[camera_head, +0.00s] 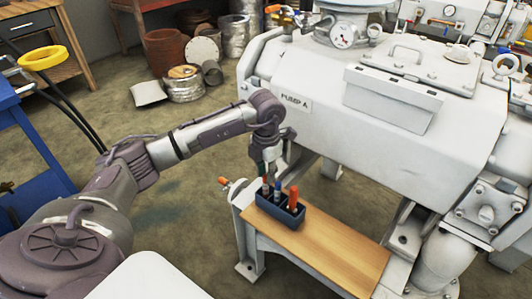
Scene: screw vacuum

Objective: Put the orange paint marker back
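A dark marker holder (283,214) with compartments stands on the wooden shelf. The orange marker (293,197) stands upright in its right compartment. A blue marker (278,191) stands in the middle. A pale marker with a reddish top (265,187) is at the left. My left gripper (265,172) points down right above the left part of the holder, close to the pale marker's top. Its fingers are small and dark here, so I cannot tell whether they touch that marker or are open or shut. My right gripper is not in view.
The wooden shelf (320,253) is bare to the right of the holder. The large white PUMP A housing (400,120) rises just behind it. A blue cart (45,150) is at the left. Pots and cans (185,85) stand on the floor at the back.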

